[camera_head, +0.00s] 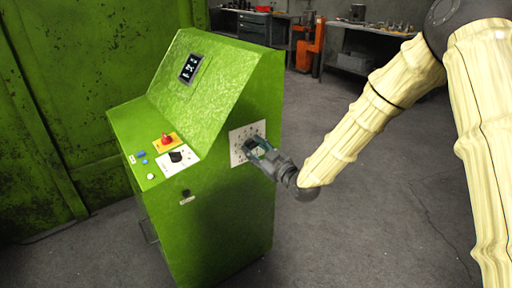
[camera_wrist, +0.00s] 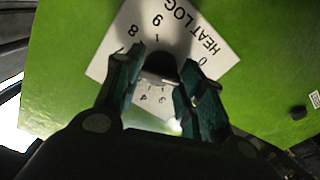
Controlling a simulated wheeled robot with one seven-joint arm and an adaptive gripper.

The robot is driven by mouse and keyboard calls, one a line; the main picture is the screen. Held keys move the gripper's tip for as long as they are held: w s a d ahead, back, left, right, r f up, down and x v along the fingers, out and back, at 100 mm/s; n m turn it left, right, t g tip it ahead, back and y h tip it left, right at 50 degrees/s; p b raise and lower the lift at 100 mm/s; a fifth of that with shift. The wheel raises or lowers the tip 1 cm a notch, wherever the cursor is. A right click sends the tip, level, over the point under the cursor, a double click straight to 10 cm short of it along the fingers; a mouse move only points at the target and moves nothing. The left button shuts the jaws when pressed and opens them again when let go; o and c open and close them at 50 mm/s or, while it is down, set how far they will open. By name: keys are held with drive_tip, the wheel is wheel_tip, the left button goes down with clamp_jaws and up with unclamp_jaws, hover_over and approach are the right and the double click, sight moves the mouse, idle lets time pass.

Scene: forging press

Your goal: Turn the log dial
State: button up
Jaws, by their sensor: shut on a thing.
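The log dial is a dark knob (camera_wrist: 163,67) on a white numbered plate (camera_wrist: 112,50) reading "HEAT LOG" in the wrist view. In the head view the plate (camera_head: 239,135) is on the right side face of the green console (camera_head: 215,200). My gripper (camera_head: 257,150) reaches it from the right. In the wrist view my gripper (camera_wrist: 160,85) has its two fingers on either side of the knob, shut on it. The fingers and shadow cover part of the plate, so the dial's pointer setting cannot be read.
The console top has a red button (camera_head: 166,139) on a yellow plate, a black switch (camera_head: 177,156) and small blue buttons. A sloped panel holds a small dark display (camera_head: 190,68). Workbenches and an orange machine (camera_head: 309,45) stand behind. The floor right of the console is clear.

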drive_tip(key=m+p, duration=0.1)
drive_tip(key=m, duration=0.4)
drive_tip(key=shift+m+p, duration=0.3)
drive_tip(key=shift+m, duration=0.1)
drive_tip(key=shift+w+d+m, duration=0.1)
drive_tip(key=shift+m, duration=6.7)
drive_tip(key=o, duration=1)
